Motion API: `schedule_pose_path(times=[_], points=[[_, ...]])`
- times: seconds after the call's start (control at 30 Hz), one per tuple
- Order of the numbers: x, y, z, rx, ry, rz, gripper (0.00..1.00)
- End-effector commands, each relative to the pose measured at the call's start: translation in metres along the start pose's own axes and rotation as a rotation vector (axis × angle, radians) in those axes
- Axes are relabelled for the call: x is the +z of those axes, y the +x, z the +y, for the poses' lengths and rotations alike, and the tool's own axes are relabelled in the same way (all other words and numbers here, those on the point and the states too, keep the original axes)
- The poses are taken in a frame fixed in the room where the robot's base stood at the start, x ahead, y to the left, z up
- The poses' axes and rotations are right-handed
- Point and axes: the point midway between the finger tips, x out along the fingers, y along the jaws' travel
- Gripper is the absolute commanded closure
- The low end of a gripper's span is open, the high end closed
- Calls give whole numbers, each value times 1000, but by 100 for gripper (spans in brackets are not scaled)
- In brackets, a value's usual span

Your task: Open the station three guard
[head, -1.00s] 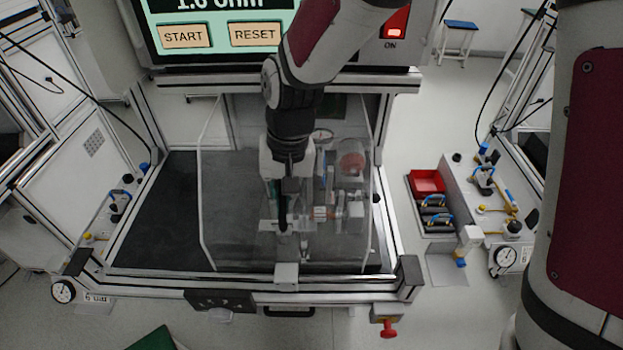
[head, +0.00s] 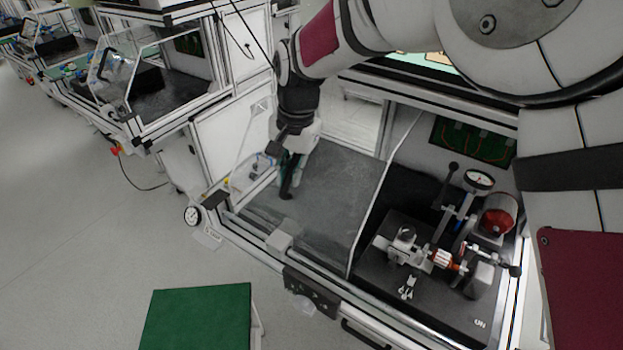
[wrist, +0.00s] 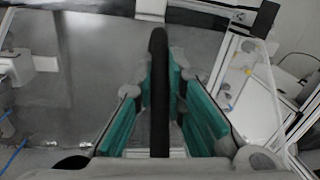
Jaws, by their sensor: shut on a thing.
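The clear guard (head: 335,205) covers the left part of the station bench, its right edge standing near the middle. My gripper (head: 290,160) is at the guard's left part, shut on its black upright handle (head: 289,184). In the wrist view the handle (wrist: 158,60) stands between the teal finger pads of my gripper (wrist: 161,95). The stator test fixture (head: 440,258), with its copper-coloured part, red cylinder and dial gauge, sits uncovered to the right of the guard. I cannot read a station number here.
A green-topped stool (head: 198,318) stands on the floor in front. Another station with a clear guard (head: 150,75) is at the back left. A white cabinet side (head: 235,135) stands close behind my gripper. The floor at left is clear.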

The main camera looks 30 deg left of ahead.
Motion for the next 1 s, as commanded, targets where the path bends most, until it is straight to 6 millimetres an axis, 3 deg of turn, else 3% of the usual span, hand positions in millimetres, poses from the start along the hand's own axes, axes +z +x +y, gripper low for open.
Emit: schedule_pose_path(times=[0.43, 0.5, 0.57, 0.87, 1.0], points=[[-3, -1, -5, 0, -1, 4, 100], [-3, -1, -5, 0, 0, 4, 77], [-2, -1, -5, 0, 0, 4, 68], [-2, -1, -5, 0, 0, 2, 68], [-2, -12, -6, -2, 0, 4, 68]])
